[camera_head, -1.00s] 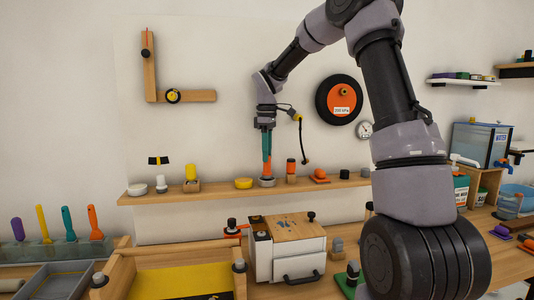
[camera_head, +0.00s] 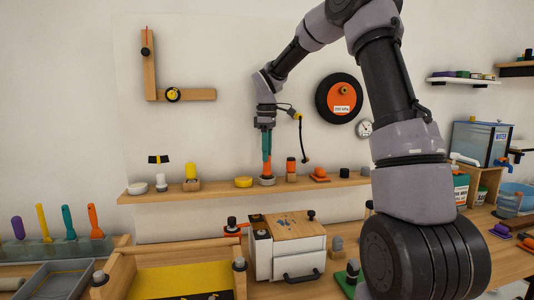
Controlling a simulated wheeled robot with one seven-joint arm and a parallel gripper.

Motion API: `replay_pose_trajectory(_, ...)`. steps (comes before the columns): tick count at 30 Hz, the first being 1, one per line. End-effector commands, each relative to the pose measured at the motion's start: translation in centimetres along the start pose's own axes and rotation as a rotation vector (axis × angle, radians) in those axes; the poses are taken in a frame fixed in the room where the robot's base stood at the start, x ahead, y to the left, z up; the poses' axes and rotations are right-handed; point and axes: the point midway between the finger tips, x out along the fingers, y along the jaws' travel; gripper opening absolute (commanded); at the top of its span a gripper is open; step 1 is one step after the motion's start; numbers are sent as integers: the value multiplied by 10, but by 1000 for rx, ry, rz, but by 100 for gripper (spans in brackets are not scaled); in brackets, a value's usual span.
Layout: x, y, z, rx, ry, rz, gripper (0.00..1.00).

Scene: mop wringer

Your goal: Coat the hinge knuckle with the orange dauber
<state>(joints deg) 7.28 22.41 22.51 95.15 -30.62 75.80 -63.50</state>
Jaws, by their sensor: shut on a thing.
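My gripper (camera_head: 267,137) points straight down above the wall shelf, with teal fingers. It is shut on an orange dauber (camera_head: 267,163), which is upright. The dauber's lower end is at a round grey base (camera_head: 267,181) on the shelf; I cannot tell whether it rests in it or just above. I cannot make out the hinge knuckle with certainty.
The wall shelf (camera_head: 220,188) also bears a yellow disc (camera_head: 243,182), a yellow-topped piece (camera_head: 191,173) and an orange-and-dark cylinder (camera_head: 291,168). Below stands a white box (camera_head: 290,262) with a wooden top. A yellow-floored wooden tray (camera_head: 172,280) is at the lower left.

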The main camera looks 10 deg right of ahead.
Motion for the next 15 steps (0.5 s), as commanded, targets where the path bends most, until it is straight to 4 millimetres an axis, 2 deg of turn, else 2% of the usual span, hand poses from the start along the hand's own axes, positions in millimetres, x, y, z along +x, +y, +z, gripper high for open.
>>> replay_pose_trajectory(15, -38, 0, 0, 1, 1, 1, 0)
